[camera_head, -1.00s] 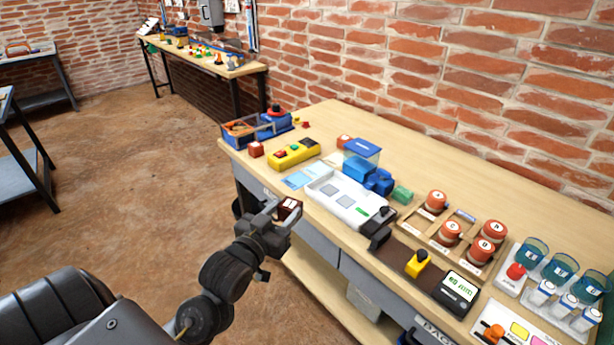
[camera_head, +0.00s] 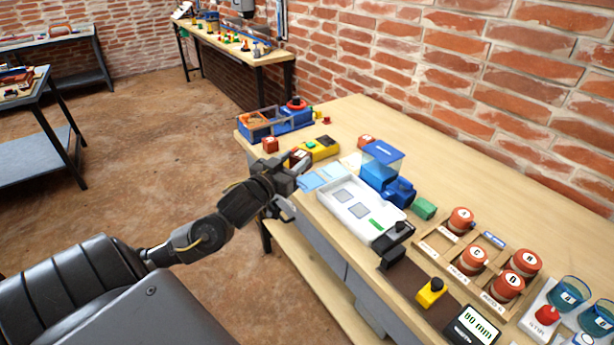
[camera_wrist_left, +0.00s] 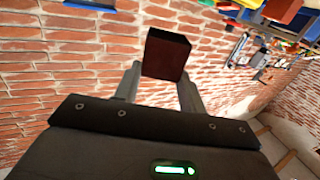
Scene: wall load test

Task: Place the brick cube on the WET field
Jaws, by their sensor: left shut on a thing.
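My left gripper (camera_head: 290,180) is shut on a dark red brick cube (camera_wrist_left: 166,54), which sits between the two fingertips in the left wrist view. In the head view the gripper is at the near-left edge of the workbench, and the cube is mostly hidden by the fingers. Light blue flat fields (camera_head: 322,176) lie on the bench just right of the gripper. I cannot read a WET label on them. My right gripper is not in view.
A white tray (camera_head: 338,208) with grey squares lies right of the blue fields. A blue device (camera_head: 377,172), a yellow control box (camera_head: 322,148) and red cubes (camera_head: 270,145) (camera_head: 366,141) stand nearby. A brick wall backs the bench, whose back middle is clear.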

